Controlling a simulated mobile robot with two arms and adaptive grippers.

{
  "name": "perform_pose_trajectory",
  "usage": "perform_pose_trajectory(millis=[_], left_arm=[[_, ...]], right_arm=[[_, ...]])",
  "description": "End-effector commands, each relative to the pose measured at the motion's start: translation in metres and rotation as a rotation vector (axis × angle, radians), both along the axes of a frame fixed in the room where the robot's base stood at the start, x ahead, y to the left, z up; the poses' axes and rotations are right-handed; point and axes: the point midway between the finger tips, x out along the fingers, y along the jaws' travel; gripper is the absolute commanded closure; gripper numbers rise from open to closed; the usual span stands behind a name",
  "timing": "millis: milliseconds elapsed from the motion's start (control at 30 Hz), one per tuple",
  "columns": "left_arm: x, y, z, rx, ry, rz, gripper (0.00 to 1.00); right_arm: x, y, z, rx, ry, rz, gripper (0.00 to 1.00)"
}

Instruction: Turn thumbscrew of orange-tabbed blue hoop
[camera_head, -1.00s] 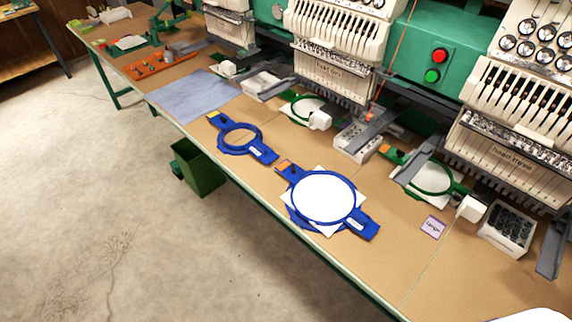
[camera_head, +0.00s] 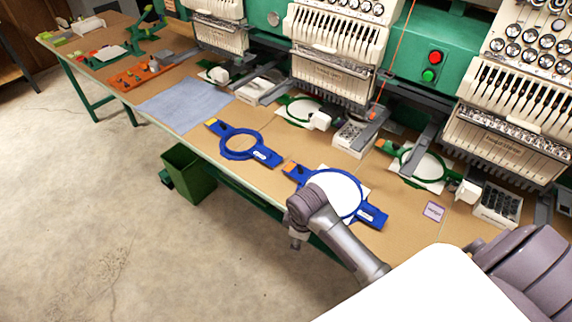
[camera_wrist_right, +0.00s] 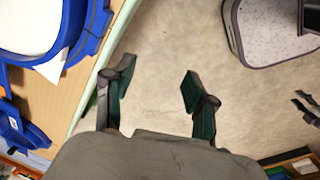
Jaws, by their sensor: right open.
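The orange-tabbed blue hoop (camera_head: 352,208), with white fabric in its ring, lies on the table near its front edge. Its orange tab (camera_head: 290,168) is at the left end. My right arm covers part of its near side. I cannot make out its thumbscrew. The hoop (camera_wrist_right: 88,38) also shows at the upper left of the right wrist view. My right gripper (camera_wrist_right: 158,75) is open and empty, over the floor just outside the table edge, apart from the hoop. In the head view its fingers are not clear. My left gripper is not clearly seen.
A smaller yellow-tabbed blue hoop (camera_head: 222,146) lies to the left. Green hoops (camera_head: 402,158) sit behind, under the embroidery machine heads. A purple-edged card (camera_head: 433,211) lies to the right. A green bin (camera_head: 190,172) stands below the table edge. Floor in front is clear.

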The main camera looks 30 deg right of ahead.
Motion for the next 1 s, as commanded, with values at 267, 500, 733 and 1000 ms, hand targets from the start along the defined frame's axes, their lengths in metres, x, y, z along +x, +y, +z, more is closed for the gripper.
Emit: perform_pose_trajectory(millis=[267, 500, 733, 1000], left_arm=[[0.001, 0.005, 0.001, 0.006, -0.001, -0.001, 0.60], [0.001, 0.004, 0.002, 0.005, -0.002, -0.001, 0.60], [0.002, 0.004, 0.003, 0.004, -0.003, 0.000, 0.60], [0.002, 0.004, 0.006, 0.005, -0.003, 0.002, 0.60]], right_arm=[[0.058, -0.029, 0.029, -0.050, 0.046, 0.176, 0.44], [0.137, -0.083, 0.093, -0.076, 0.120, 0.407, 0.44], [0.180, -0.125, 0.164, -0.037, 0.160, 0.596, 0.44], [0.185, -0.132, 0.168, -0.020, 0.167, 0.641, 0.44]])
